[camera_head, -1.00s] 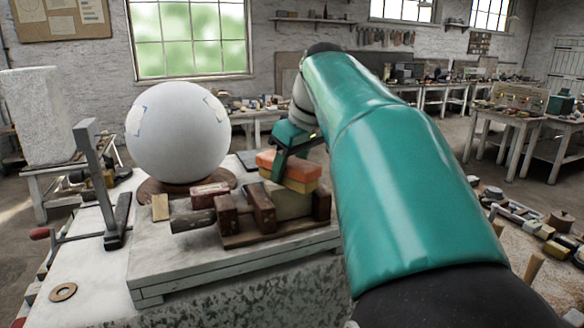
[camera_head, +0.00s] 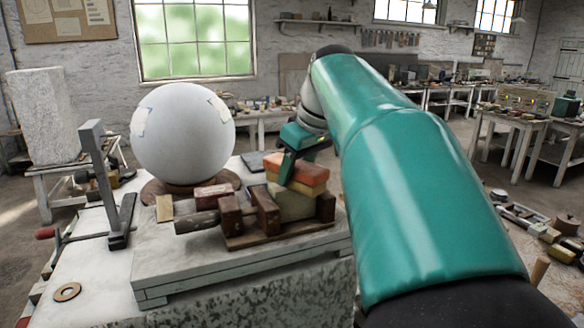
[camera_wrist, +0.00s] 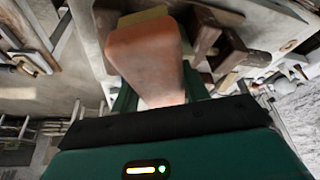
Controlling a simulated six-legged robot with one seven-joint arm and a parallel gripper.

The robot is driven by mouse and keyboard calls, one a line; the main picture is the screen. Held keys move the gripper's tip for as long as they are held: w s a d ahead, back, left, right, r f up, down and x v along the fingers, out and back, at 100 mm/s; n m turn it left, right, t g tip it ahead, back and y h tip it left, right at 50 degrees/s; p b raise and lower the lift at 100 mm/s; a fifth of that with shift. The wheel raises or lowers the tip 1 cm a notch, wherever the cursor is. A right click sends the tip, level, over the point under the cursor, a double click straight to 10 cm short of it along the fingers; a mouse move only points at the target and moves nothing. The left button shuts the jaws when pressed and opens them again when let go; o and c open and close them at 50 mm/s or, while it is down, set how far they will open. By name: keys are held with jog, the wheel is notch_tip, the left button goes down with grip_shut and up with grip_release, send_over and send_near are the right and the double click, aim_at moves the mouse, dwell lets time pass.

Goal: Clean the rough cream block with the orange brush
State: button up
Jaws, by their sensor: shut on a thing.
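The orange brush (camera_head: 300,168) has an orange top over a paler yellow lower layer. My gripper (camera_head: 289,166) is shut on it, and the brush also fills the middle of the wrist view (camera_wrist: 148,62) between my fingers. The cream block (camera_head: 291,203) sits directly under the brush, in a dark wooden clamp (camera_head: 265,208) on the stone slab. In the wrist view a pale edge of the block (camera_wrist: 142,18) shows past the far end of the brush. I cannot tell exactly how firmly the brush touches the block.
A large white plaster sphere (camera_head: 183,130) stands on a round wooden base to the left. A grey metal upright (camera_head: 100,175) stands at the left front, near a small ring (camera_head: 67,292). A reddish block (camera_head: 213,194) lies beside the clamp. The front of the slab (camera_head: 150,270) is clear.

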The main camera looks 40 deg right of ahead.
jog(key=shift+s+d, duration=0.15)
jog(key=shift+s, duration=0.9)
jog(key=shift+w+a, duration=0.2)
jog(key=shift+w, duration=0.9)
jog(key=shift+w+a, duration=0.15)
jog(key=shift+w, duration=0.95)
jog(key=shift+s+d+r, duration=0.1)
jog(key=shift+s+r, duration=0.25)
jog(key=shift+s, duration=0.2)
jog(key=shift+s+d+r, duration=0.1)
jog(key=shift+s+r, duration=0.2)
jog(key=shift+s, duration=0.25)
jog(key=shift+a, duration=0.1)
